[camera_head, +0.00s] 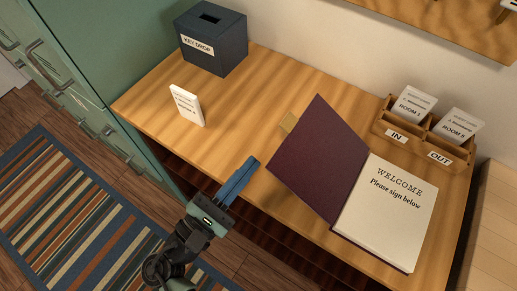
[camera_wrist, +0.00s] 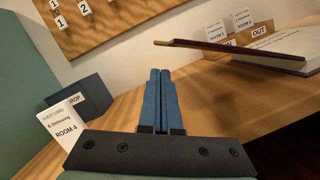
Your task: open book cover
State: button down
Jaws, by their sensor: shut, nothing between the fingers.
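The guest book lies at the right of the wooden desk, with its white page (camera_head: 385,213) reading "WELCOME Please sign below". Its dark maroon cover (camera_head: 318,160) is swung open to the left and stands tilted, its free edge raised; a tan tab sticks out from that edge. In the wrist view the cover (camera_wrist: 228,47) shows nearly edge-on, above the desk. My gripper (camera_head: 246,172) is shut and empty, with its blue fingers together. It is to the left of the cover near the desk's front edge, apart from it. The fingers also show in the wrist view (camera_wrist: 160,75).
A dark key drop box (camera_head: 211,40) stands at the desk's back left. A white Room 4 card (camera_head: 187,105) stands in front of it. A wooden in/out holder (camera_head: 425,135) with cards is behind the book. The desk's middle is clear.

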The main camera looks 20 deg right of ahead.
aim_at(289, 128)
jog(key=p+x, duration=0.1)
jog(key=x, duration=0.8)
jog(key=shift+p, duration=0.35)
jog(key=r+m, duration=0.1)
jog(key=s+d+r+m+p, duration=0.1)
jog(key=r+m+g+p, duration=0.1)
jog(key=r, duration=0.1)
jog(key=shift+s+d, duration=0.15)
jog(key=shift+s, duration=0.15)
jog(key=shift+s+d+r+m, duration=0.15)
jog(key=shift+r+m, duration=0.05)
jog(key=shift+m, duration=0.2)
jog(key=shift+f, duration=0.1)
